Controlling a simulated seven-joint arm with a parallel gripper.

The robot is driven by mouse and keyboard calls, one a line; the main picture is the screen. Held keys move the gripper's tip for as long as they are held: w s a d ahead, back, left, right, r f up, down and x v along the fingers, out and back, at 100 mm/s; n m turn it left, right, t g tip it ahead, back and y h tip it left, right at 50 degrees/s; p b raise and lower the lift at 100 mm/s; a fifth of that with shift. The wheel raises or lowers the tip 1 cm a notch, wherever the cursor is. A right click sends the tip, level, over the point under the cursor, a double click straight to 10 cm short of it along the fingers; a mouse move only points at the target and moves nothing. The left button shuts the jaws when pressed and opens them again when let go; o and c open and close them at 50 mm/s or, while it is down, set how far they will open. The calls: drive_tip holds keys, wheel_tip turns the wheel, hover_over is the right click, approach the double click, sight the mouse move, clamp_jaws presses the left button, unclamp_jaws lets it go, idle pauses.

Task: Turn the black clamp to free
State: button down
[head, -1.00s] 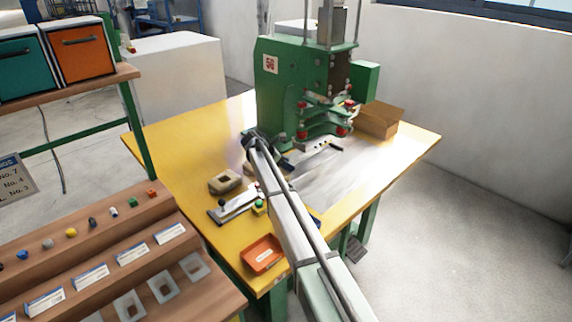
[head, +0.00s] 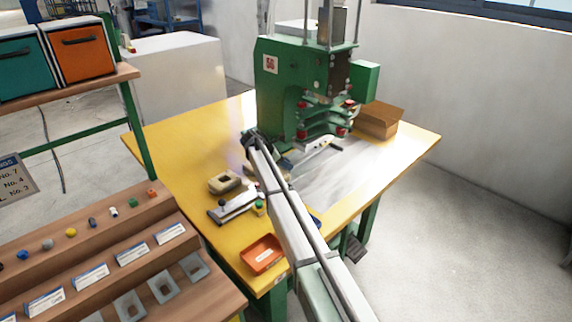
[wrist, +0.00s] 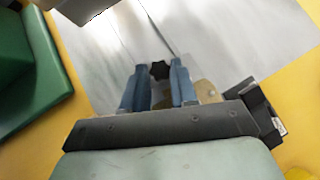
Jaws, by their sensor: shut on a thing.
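In the wrist view, the two blue fingers of my gripper (wrist: 158,72) reach forward over a pale metal sheet. A black star-shaped knob, which I take as the black clamp (wrist: 160,69), sits between the fingertips, and they are shut on it. What lies under the knob is hidden, so I cannot read how far it is turned. In the head view, my own arm covers the fingertips and the knob.
The green press (head: 283,85) stands at the back of the yellow table (head: 180,150). A brown box (head: 377,122) is right of it. A beige ring-shaped block (head: 224,183), a metal fixture (head: 234,207) and an orange tray (head: 262,252) lie left of my arm.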

drive_tip(key=shift+w+a+m+g, duration=0.1)
drive_tip(key=shift+w+m+g, duration=0.15)
drive_tip(key=shift+m+g, duration=0.45)
drive_tip(key=shift+s+m, duration=0.1)
drive_tip(key=shift+m, duration=0.4)
drive_tip(key=c, duration=0.9)
unclamp_jaws()
drive_tip(key=shift+r, duration=0.1)
drive_tip(key=v, duration=1.3)
drive_tip(key=shift+a, duration=0.45)
